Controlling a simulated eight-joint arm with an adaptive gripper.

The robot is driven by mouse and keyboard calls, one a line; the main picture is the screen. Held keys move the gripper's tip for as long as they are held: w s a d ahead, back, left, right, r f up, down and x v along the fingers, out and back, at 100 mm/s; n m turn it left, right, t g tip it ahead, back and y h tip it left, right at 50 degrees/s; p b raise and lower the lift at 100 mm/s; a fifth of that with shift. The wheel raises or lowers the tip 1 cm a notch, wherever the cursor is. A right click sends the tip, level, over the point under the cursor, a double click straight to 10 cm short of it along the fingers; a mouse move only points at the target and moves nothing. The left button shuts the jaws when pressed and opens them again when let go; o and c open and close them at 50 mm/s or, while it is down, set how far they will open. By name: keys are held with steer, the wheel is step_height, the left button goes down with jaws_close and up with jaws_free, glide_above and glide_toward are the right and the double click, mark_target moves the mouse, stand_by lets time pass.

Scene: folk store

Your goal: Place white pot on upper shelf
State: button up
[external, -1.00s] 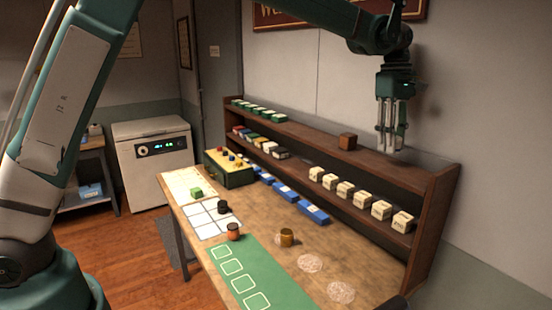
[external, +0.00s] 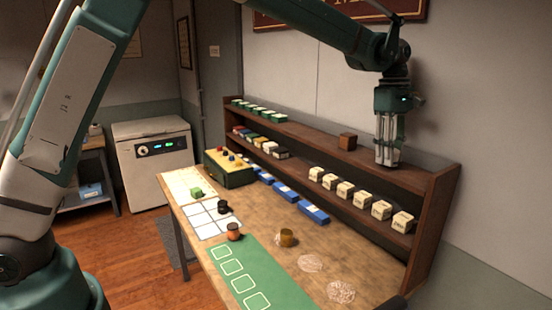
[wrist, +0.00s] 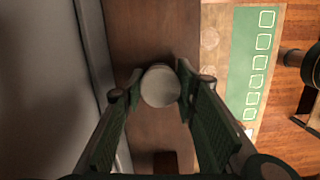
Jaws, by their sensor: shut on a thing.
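The white pot (wrist: 160,86) shows as a pale round top between the fingers in the wrist view. My gripper (external: 386,158) is shut on it. In the external view the fingers largely hide the pot. They point straight down at the right part of the upper shelf (external: 412,174), a long brown wooden board. The board also shows below the pot in the wrist view (wrist: 150,35). I cannot tell whether the pot touches the board.
A brown block (external: 347,141) stands on the upper shelf left of my gripper. Several green boxes (external: 262,112) line its far left end. Several cream boxes (external: 345,190) stand on the shelf below. The wall runs close behind the upper shelf.

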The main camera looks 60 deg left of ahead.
steer(key=shift+f, duration=0.1)
steer(key=o, duration=0.9)
steer(key=r, duration=0.4)
steer(key=a+r, duration=0.1)
steer(key=r, duration=0.3)
steer(key=r+b, duration=0.1)
steer(key=r, duration=0.3)
steer(key=shift+a+r, duration=0.1)
steer(key=shift+a, duration=0.1)
